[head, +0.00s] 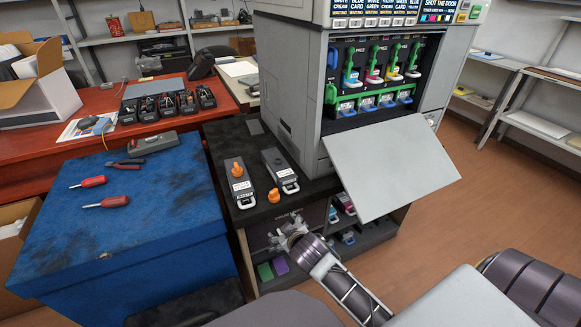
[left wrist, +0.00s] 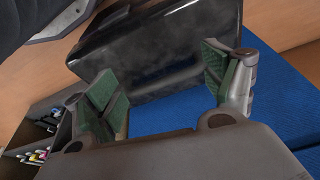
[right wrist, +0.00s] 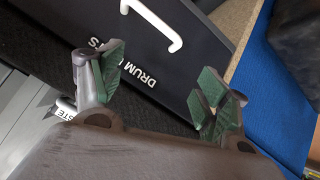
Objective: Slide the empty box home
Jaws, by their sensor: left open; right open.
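Two grey boxes with white labels and white handles lie on the black counter (head: 215,138): the left box (head: 241,193) has an orange cap on top, the right box (head: 281,171) shows none. A loose orange cap (head: 273,196) stands between their near ends. I cannot read which box is empty. The printer (head: 292,88) stands behind with its front open. My right gripper (head: 290,232) is open and empty, low in front of the counter; it also shows in the right wrist view (right wrist: 158,88). My left gripper (left wrist: 165,92) is open and empty, outside the head view.
The printer's pale flap (head: 392,165) hangs open to the right. A dark panel marked "DRUM" (right wrist: 125,50) with a white handle lies beyond my right gripper. The blue bench (head: 150,215) holds screwdrivers (head: 108,202) and pliers (head: 125,164). A dark glossy object (left wrist: 165,45) faces my left gripper.

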